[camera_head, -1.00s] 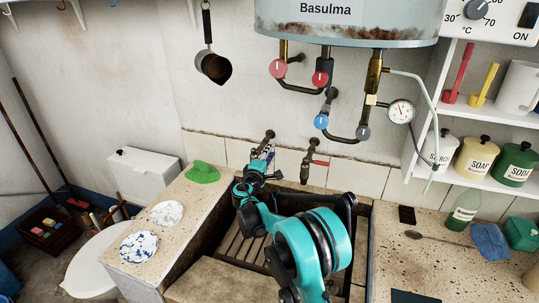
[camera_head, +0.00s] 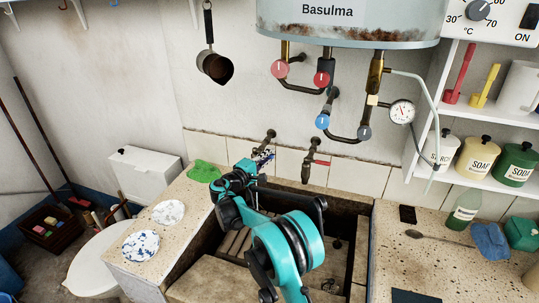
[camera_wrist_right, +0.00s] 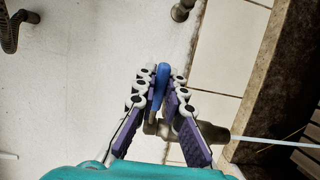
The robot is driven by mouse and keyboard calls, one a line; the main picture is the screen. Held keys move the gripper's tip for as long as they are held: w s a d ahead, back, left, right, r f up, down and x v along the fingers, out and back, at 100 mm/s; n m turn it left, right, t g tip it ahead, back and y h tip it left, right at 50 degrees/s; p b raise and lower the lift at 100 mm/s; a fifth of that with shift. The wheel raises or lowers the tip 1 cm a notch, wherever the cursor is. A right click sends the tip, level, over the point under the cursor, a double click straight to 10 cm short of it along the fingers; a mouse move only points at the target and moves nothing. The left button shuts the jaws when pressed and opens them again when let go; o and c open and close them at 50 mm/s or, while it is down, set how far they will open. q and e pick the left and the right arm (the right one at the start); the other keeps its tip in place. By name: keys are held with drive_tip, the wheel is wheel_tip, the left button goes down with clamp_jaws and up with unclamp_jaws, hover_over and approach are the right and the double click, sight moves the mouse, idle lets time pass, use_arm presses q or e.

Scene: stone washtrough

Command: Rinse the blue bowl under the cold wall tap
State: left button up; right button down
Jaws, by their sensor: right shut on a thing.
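The cold wall tap (camera_head: 270,134) sticks out of the wall above the left part of the stone trough (camera_head: 352,262). My right gripper (camera_head: 263,155) is at this tap. In the right wrist view, its purple-padded fingers (camera_wrist_right: 164,80) are shut on the tap's blue handle (camera_wrist_right: 160,82). A blue-and-white speckled dish (camera_head: 140,247) lies on the left stone ledge. I cannot make out a plain blue bowl. My arm hides part of the trough. My left gripper is not in view.
A red-handled tap (camera_head: 309,161) stands close to the right of my gripper. A green cloth (camera_head: 203,172) and a pale speckled dish (camera_head: 168,212) lie on the left ledge. A bottle (camera_head: 463,211) stands on the right counter. The boiler (camera_head: 350,22) hangs above.

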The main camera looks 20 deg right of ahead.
drive_tip(key=shift+w+r, duration=0.1)
drive_tip(key=c, duration=1.6)
unclamp_jaws()
drive_tip(key=shift+w+a, duration=0.1)
drive_tip(key=v, duration=1.1)
drive_tip(key=shift+s+a, duration=0.3)
